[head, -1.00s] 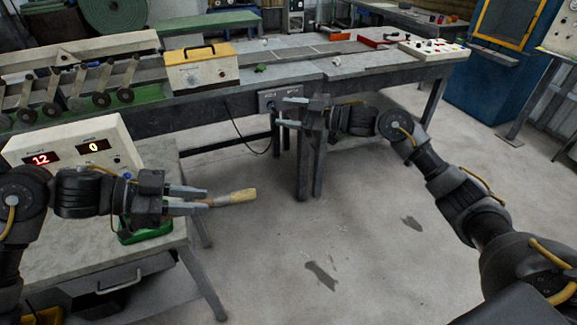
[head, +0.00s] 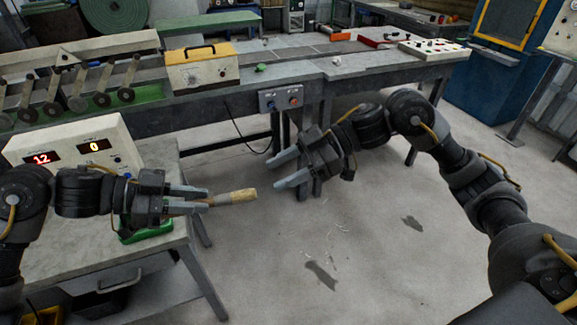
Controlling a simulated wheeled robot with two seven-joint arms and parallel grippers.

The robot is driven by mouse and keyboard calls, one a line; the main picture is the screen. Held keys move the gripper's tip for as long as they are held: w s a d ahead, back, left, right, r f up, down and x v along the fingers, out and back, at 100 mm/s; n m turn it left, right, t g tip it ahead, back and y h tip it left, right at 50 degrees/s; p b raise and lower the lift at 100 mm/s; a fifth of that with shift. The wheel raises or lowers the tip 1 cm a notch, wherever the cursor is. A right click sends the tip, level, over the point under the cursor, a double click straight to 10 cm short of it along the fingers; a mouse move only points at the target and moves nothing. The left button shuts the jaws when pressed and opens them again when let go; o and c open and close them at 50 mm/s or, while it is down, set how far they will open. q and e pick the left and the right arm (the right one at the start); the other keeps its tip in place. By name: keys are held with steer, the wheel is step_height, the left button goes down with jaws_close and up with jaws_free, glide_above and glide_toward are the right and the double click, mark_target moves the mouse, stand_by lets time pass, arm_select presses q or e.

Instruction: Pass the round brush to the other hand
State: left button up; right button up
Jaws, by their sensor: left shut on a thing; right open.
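The round brush (head: 236,197) has a tan, brownish body and points to the right out of my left gripper (head: 206,200). My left gripper is shut on the brush's left end, which is partly hidden between the fingers. The brush is held level in the air, to the right of the small table. My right gripper (head: 275,173) is open and empty. Its fingers point left and slightly down, up and to the right of the brush's free end, with a gap between them.
A small grey table (head: 60,225) stands at the left with a white display box (head: 75,145) showing red digits. A long workbench (head: 220,100) with a yellow-and-white box (head: 201,68) runs across the back. The floor below the grippers is clear.

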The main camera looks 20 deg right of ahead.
mark_target(241, 192)
steer(key=x, duration=1)
steer(key=shift+a+f, duration=0.15)
steer(key=shift+a, duration=0.1)
steer(key=c, duration=0.9)
arm_select(q)
steer(key=o, duration=1.1)
arm_select(e)
steer(key=shift+c, duration=1)
arm_select(q)
steer(key=v, duration=1.2)
